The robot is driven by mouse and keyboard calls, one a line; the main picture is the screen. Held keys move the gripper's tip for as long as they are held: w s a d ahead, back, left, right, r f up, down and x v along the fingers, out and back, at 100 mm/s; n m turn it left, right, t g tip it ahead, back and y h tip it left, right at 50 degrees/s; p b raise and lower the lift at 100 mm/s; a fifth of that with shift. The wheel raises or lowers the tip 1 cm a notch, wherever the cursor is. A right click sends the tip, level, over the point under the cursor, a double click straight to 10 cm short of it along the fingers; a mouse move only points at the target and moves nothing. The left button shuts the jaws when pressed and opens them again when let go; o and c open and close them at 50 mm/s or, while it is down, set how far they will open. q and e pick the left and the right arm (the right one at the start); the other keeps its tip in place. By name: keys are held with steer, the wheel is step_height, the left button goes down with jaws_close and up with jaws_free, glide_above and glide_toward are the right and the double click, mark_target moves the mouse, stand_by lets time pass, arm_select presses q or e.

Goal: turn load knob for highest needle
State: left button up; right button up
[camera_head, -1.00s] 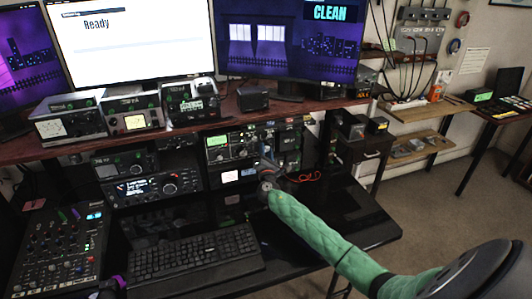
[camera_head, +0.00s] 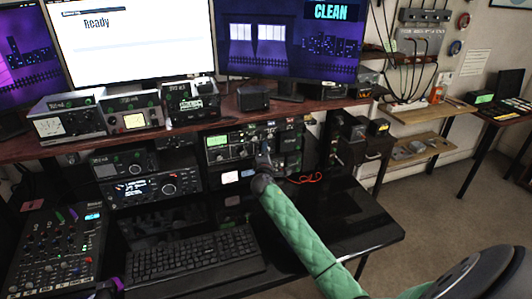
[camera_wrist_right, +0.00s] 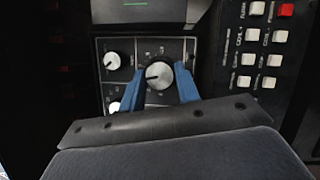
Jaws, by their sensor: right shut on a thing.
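In the right wrist view, a large round knob (camera_wrist_right: 158,75) with a pale pointer line sits on a dark panel (camera_wrist_right: 120,45). The two blue fingers of my right gripper (camera_wrist_right: 160,84) are shut on it, one on each side. In the head view my right gripper (camera_head: 265,160) is at the stacked radio units under the shelf, and its wrist hides part of them. Meter faces show on the left shelf unit (camera_head: 54,126) and the unit beside it (camera_head: 134,121); their needles are too small to read. A dark, purple-edged part at the bottom left appears to be my left gripper (camera_head: 112,288).
A smaller white knob (camera_wrist_right: 112,61) is just left of the held knob, and another is partly hidden below it. White buttons and a red one (camera_wrist_right: 287,9) are at the right. A keyboard (camera_head: 195,254) and a mixer (camera_head: 58,248) lie on the desk.

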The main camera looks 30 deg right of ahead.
arm_select(q)
steer(key=shift+f, duration=0.2)
arm_select(e)
steer(key=shift+m, duration=0.3)
steer(key=o, duration=1)
steer(key=shift+c, duration=0.2)
arm_select(q)
step_height(320, 180, up, 9)
steer(key=b, duration=0.2)
steer(key=shift+s+d, duration=0.15)
steer(key=shift+s, duration=0.05)
arm_select(e)
steer(key=v, duration=0.7)
steer(key=shift+s+a, duration=0.2)
steer(key=shift+s, duration=0.15)
